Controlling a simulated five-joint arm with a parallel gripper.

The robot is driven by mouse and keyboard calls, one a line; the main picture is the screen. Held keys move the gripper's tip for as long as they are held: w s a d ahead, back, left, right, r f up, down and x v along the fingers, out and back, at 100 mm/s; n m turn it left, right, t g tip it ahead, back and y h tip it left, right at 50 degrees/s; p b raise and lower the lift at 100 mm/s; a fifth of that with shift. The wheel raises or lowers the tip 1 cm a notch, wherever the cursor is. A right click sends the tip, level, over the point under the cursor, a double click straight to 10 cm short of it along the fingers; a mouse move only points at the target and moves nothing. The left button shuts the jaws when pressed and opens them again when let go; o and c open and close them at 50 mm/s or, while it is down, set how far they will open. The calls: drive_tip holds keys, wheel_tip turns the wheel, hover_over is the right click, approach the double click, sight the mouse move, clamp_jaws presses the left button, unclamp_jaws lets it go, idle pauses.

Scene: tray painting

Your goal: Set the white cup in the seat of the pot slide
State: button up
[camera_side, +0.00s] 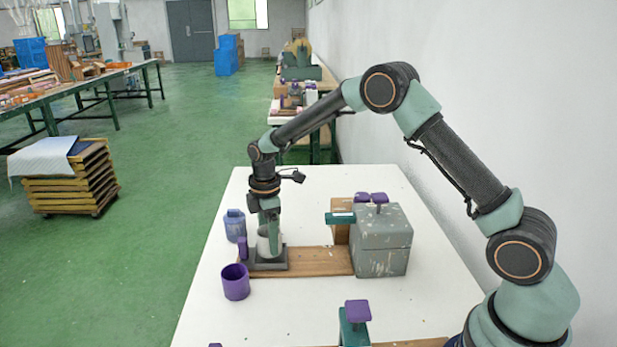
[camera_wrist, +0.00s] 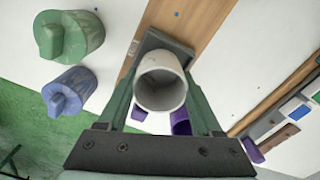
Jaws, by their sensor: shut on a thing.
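The white cup (camera_side: 262,243) is between the fingers of my gripper (camera_side: 269,238), which is shut on it. It also shows in the wrist view (camera_wrist: 161,88), its open mouth facing the camera. The cup is upright over the dark grey pot slide (camera_side: 270,265), its lower end at or just above the slide's top. I cannot tell whether it rests in the seat, which the cup and fingers hide. In the wrist view the slide (camera_wrist: 157,42) shows behind the cup. A purple handle (camera_side: 243,247) stands at the slide's left end.
The slide is on a wooden board (camera_side: 318,262) leading to a grey box (camera_side: 382,246) at right. A purple cup (camera_side: 235,284) stands in front, a blue jar (camera_side: 235,226) behind left. A green jar (camera_wrist: 68,38) shows in the wrist view.

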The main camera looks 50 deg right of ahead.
drive_tip(key=shift+f, duration=0.75)
drive_tip(key=o, duration=1.5)
drive_tip(key=shift+f, duration=0.1)
drive_tip(key=shift+c, duration=0.2)
